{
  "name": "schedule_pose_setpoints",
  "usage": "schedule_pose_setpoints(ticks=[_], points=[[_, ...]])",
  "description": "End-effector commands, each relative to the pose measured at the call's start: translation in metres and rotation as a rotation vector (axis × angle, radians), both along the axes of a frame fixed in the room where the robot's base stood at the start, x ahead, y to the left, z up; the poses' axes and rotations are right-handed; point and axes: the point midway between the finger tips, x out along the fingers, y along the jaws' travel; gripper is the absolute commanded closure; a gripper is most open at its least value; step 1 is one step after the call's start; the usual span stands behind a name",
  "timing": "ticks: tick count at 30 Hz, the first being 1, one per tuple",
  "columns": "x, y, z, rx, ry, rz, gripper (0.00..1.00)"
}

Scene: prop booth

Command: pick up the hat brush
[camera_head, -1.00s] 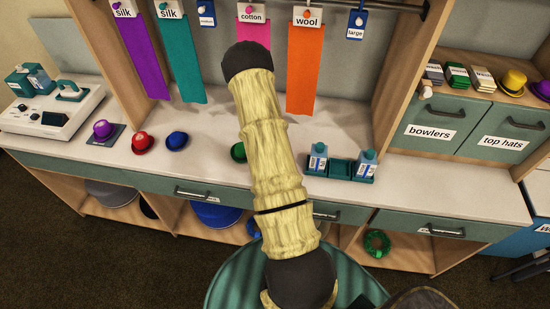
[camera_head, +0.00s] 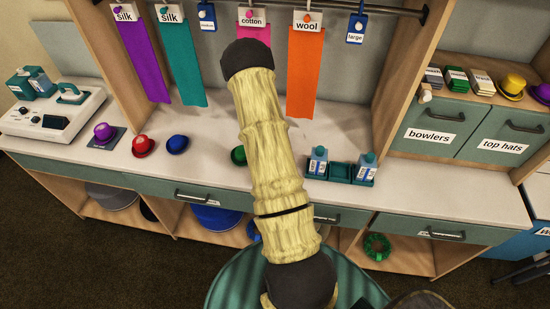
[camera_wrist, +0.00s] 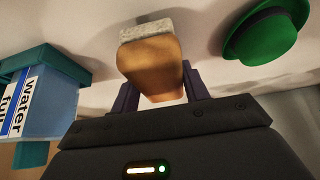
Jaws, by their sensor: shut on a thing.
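The hat brush (camera_wrist: 150,62), a tan-brown wooden block with a grey bristle strip along one side, shows in the wrist view between the dark purple fingers of my gripper (camera_wrist: 157,88). My gripper is shut on it. I cannot tell whether the brush touches the counter. In the head view the brush and my gripper are hidden behind my pale yellow arm.
A green hat (camera_wrist: 268,32) lies near the brush, and water bottles (camera_head: 318,162) stand in a green tray (camera_head: 341,171) on the other side. Red (camera_head: 143,146) and blue (camera_head: 177,144) hats sit further left. Fabric strips hang behind the counter (camera_head: 210,160).

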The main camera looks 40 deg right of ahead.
Motion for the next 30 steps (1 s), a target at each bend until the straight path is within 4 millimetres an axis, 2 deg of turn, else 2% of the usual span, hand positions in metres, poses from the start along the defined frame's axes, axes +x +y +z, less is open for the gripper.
schedule_pose_setpoints(ticks=[9, 15, 30], points=[[0.001, 0.000, 0.054, -0.002, -0.005, 0.000, 0.79], [0.001, 0.000, 0.078, 0.000, -0.003, 0.001, 0.79], [0.000, 0.000, 0.083, 0.001, -0.001, 0.000, 0.79]])
